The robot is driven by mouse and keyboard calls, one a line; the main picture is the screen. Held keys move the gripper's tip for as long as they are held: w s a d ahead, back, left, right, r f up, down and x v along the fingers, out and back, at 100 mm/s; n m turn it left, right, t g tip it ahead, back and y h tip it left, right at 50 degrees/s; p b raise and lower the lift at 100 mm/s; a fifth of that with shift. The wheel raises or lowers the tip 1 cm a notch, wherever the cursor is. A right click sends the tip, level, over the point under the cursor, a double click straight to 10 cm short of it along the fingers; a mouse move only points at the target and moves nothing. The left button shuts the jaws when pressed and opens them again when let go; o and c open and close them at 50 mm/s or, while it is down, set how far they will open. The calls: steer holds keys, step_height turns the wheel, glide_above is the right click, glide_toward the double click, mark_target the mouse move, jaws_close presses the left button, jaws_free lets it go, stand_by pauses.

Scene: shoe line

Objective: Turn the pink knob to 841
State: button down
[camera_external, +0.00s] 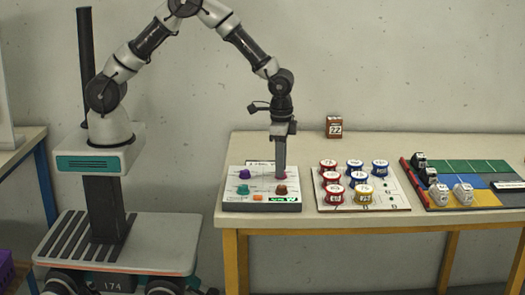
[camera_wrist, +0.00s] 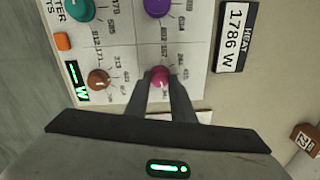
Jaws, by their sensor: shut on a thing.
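The pink knob (camera_wrist: 159,77) sits on a white control panel (camera_wrist: 120,55) among printed numbers; in the wrist view it lies between my fingertips. My gripper (camera_wrist: 162,84) points down and is shut on the pink knob. In the external view my gripper (camera_external: 280,176) stands over the back right of the panel (camera_external: 262,204) and hides most of the knob. The numbers around the knob are too small and partly covered, so I cannot tell its setting.
The panel also bears a purple knob (camera_wrist: 157,6), a teal knob (camera_wrist: 80,8), a brown knob (camera_wrist: 98,79) and an orange button (camera_wrist: 62,41). A sign (camera_wrist: 236,37) reads HEAT 1786 W. Right of the panel are a board with several round tins (camera_external: 334,192) and a coloured mat (camera_external: 480,168).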

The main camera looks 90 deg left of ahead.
steer(key=shift+m, duration=0.3)
steer(key=c, duration=1.5)
jaws_free()
steer(key=shift+r, duration=0.1)
steer(key=r, duration=0.5)
steer(key=r+p, duration=0.1)
steer(key=r, duration=1.1)
steer(key=shift+d+r, duration=0.15)
steer(key=shift+d, duration=0.25)
